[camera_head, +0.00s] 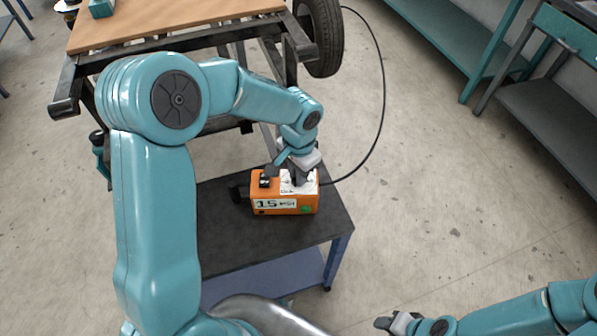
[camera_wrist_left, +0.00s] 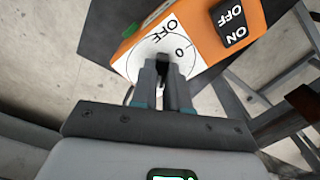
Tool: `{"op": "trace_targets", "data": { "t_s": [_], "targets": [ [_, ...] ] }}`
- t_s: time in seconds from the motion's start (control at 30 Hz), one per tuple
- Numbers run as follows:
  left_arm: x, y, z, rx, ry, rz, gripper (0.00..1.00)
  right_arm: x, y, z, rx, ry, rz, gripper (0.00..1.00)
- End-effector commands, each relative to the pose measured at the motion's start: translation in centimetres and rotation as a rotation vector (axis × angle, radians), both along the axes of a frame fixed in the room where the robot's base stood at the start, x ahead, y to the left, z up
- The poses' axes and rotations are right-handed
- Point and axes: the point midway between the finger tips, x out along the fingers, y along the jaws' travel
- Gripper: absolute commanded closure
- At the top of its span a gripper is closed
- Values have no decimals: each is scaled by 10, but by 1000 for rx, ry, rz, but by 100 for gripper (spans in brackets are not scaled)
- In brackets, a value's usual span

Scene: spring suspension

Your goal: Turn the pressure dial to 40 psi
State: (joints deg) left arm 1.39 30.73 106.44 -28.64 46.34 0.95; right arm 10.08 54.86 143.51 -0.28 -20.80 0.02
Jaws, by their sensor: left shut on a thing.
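The orange compressor box (camera_head: 262,210) stands on a dark-topped stand, and its front display (camera_head: 275,204) reads 15 PSI. In the left wrist view the pressure dial has a white face (camera_wrist_left: 134,62) marked OFF and 0, with a dark knob (camera_wrist_left: 162,57) at its middle. My left gripper (camera_head: 298,184) reaches down onto the box top and is shut on the knob. Its fingers (camera_wrist_left: 164,78) hide part of the dial scale. My right gripper (camera_head: 384,322) is at the lower right, away from the box; its jaw opening is unclear.
A black ON/OFF switch (camera_wrist_left: 232,22) sits beside the dial. A black hose (camera_head: 383,95) curves from the box up to a tyre (camera_head: 322,38) by a wooden-topped workbench (camera_head: 170,22). The stand top (camera_head: 235,238) in front of the box is bare.

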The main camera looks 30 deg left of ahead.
Motion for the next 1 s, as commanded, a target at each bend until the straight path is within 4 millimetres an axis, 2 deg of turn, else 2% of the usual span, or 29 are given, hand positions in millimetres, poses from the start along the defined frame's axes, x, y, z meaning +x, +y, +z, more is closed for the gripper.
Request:
{"op": "trace_targets", "data": {
  "t_s": [0.33, 0.37, 0.4, 0.43, 0.77, 0.87, 1.0],
  "targets": [
    [0, 0, 1, 1, -1, 0, 100, 0, 0, 0, 0, 0, 0, 57],
    [0, 0, 1, 1, -1, 0, 79, 0, 0, 0, 0, 0, 0, 57],
    [0, 0, 1, 1, -1, 0, 66, 0, 0, 0, 0, 0, 0, 57],
    [0, 0, 1, 1, -1, 0, 60, 0, 0, 0, 0, 0, 0, 57],
    [0, 0, 3, 0, -2, 1, 60, 0, 0, 0, 0, 0, 0, 57],
    [1, 0, 15, 0, -3, 2, 60, 0, 0, 1, 0, 0, 0, 57],
    [2, 0, 47, 0, -7, 1, 60, 0, 0, 3, 0, 0, 0, 57]
  ]
}}
